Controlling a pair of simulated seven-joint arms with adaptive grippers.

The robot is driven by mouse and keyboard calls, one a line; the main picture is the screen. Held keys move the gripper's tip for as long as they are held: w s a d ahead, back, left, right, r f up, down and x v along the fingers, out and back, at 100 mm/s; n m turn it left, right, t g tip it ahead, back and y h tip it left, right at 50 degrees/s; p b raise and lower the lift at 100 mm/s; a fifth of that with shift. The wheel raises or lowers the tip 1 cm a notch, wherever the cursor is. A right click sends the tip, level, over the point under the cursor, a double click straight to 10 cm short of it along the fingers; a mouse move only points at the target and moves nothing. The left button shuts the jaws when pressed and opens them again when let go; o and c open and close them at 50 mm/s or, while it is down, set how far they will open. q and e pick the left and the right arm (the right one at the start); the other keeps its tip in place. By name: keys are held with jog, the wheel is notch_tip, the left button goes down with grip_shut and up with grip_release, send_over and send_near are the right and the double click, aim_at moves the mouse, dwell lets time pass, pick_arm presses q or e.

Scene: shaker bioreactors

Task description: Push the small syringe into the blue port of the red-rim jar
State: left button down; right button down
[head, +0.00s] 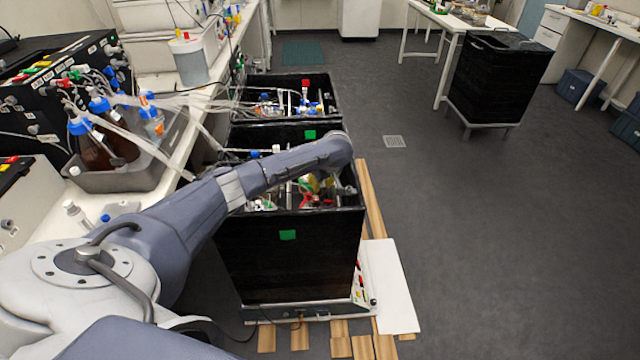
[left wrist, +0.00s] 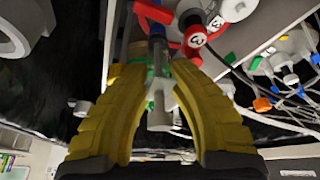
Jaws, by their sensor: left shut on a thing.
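The small syringe (left wrist: 160,108), clear with a green part, is held lengthwise between the yellow fingers of my left gripper (left wrist: 160,70) in the left wrist view. Its front end points up the picture at a dark blue, tube-like piece (left wrist: 157,32), which looks like the blue port. The two lie in line; I cannot tell whether they touch or how deep any join is. Red rim parts of the jar (left wrist: 193,57) show around it. In the head view my left gripper (head: 316,184) is low inside the front black box, partly hidden by my arm. My right gripper is out of view.
The black box (head: 288,262) has walls close around the gripper. White caps, tubes and cables (left wrist: 290,75) crowd the right of the wrist view. A second black box (head: 270,85) stands behind. Bottles in a grey tray (head: 125,180) stand on the left bench.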

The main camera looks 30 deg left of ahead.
pick_arm(q)
jog(key=shift+f, duration=0.1)
jog(key=c, duration=1.2)
grip_release()
jog(key=v, duration=1.2)
